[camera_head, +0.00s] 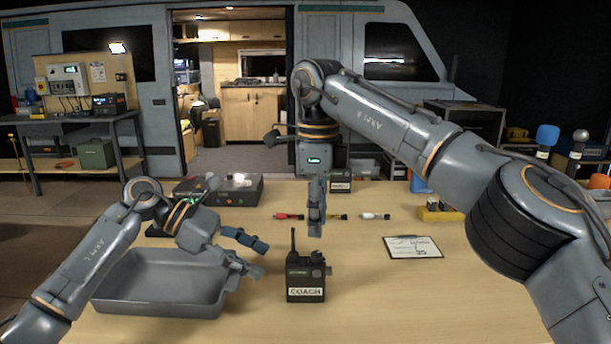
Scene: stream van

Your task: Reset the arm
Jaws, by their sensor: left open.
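My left arm (100,243) comes in from the left over a grey tray (150,300). My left gripper (257,258) is open and empty, with its fingers pointing right, near the tray's right end. My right arm (400,120) reaches in from the right, bends at the upper middle and hangs down. My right gripper (316,222) points straight down above and behind a black radio (305,277) labelled COACH. Its fingers show edge-on, so the gap between them is hidden. The radio stands upright on the table, apart from both grippers as far as I can see.
The wooden table (365,305) also holds a clipboard (413,247), several small coloured items including a red one (288,216), a dark control box (232,190) and a yellow block (440,212). The table's front middle is clear. A van with an open door stands behind.

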